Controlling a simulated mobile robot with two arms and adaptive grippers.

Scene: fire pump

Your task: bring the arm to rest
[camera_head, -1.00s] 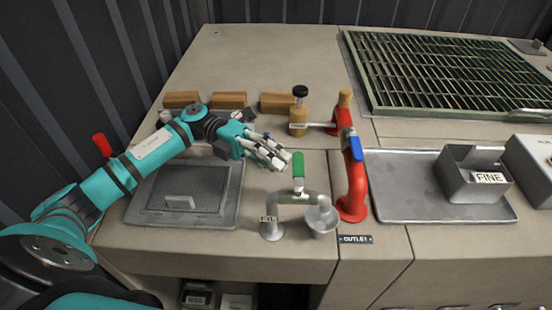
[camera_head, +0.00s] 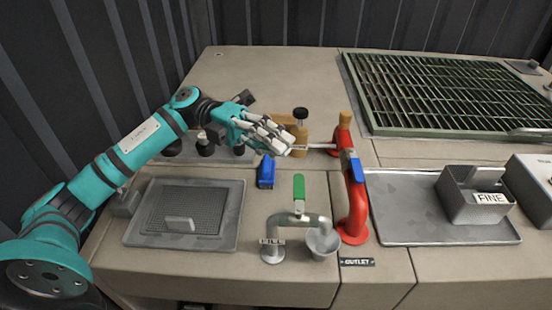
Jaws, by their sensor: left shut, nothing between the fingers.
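My left arm comes in from the left, and its gripper (camera_head: 280,143) is shut with nothing in it. It hangs above the bench, left of the wooden valve post with a black knob (camera_head: 300,118). It covers part of the wooden blocks behind it. A blue block (camera_head: 266,171) shows just below the gripper. The grey pipe with a green handle (camera_head: 299,190) stands in front, clear of the gripper, with a small cup under its spout. My right gripper is not in view.
A red pipe with a blue handle (camera_head: 355,190) stands right of the gripper. A grey tray (camera_head: 425,222) with a box marked FINE (camera_head: 472,198) lies at right. A mesh tray (camera_head: 228,232) lies at left, and a green grate (camera_head: 450,80) at the back right.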

